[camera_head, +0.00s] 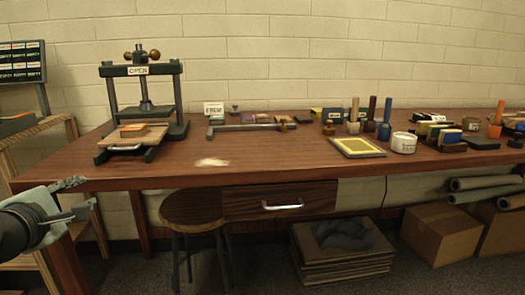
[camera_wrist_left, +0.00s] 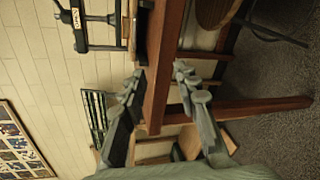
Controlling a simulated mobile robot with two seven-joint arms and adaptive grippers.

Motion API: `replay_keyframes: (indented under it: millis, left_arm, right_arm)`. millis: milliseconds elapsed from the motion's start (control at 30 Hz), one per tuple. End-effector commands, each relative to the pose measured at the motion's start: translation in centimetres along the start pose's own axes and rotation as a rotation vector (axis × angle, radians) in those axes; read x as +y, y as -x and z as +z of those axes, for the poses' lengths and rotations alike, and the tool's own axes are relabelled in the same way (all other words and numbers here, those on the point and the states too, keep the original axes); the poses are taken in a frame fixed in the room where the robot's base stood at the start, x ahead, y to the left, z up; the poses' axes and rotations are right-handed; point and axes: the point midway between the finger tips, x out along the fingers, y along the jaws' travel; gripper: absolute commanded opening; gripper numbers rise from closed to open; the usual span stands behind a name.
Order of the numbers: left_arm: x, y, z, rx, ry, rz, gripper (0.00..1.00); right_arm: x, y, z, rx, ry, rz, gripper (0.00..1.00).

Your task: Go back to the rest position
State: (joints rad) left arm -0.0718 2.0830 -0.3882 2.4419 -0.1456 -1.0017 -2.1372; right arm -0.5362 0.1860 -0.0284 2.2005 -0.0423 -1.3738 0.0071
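My left gripper (camera_head: 84,197) is at the left edge of the head view, beside the front left corner of the wooden table (camera_head: 262,174). Its two fingers are spread apart with nothing held. In the left wrist view, the open fingers of the left gripper (camera_wrist_left: 158,76) appear on either side of the table's edge (camera_wrist_left: 163,70); whether they touch it I cannot tell. My right gripper is in neither view.
A black press (camera_head: 179,100) with an OPEN sign stands at the table's back left. A stool (camera_head: 190,208) and a drawer (camera_head: 280,202) are at the front. Jars and tools crowd the right side. A wooden shelf (camera_head: 32,128) stands at far left. The table's front middle is mostly clear.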

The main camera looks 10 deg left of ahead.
Motion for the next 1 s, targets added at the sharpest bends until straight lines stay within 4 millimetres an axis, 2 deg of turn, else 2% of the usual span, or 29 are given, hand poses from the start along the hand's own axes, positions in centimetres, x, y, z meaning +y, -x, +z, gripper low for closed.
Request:
replay_keyframes:
  millis: [233,367,533,667,767,933,967,1000]
  left_arm:
    - [-4.5,-1.8,-1.9,0.057,0.543,-0.027,0.31]
    - [-8.5,-2.7,-3.7,0.135,0.959,-0.031,0.31]
    - [-15.7,-3.0,-6.8,0.311,1.596,0.020,0.31]
    - [-22.2,-2.0,-9.0,0.490,2.064,0.121,0.31]
    - [-27.8,-0.4,-10.3,0.653,2.405,0.253,0.31]
    - [-37.6,3.9,-11.1,0.971,2.902,0.624,0.31]
    - [-39.3,4.8,-11.0,-0.976,-2.824,-0.671,0.31]
    - [-41.3,6.0,-10.8,-0.965,-2.683,-0.721,0.31]
  right_arm:
    - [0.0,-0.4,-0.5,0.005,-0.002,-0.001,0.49]
    - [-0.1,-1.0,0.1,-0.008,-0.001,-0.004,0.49]
    - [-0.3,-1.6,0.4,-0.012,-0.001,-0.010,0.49]
    - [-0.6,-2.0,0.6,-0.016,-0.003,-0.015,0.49]
    - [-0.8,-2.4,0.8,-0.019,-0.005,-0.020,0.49]
    - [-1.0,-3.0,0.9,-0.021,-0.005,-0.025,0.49]
    - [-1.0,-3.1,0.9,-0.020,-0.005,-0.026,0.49]
    - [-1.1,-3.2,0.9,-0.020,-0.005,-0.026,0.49]
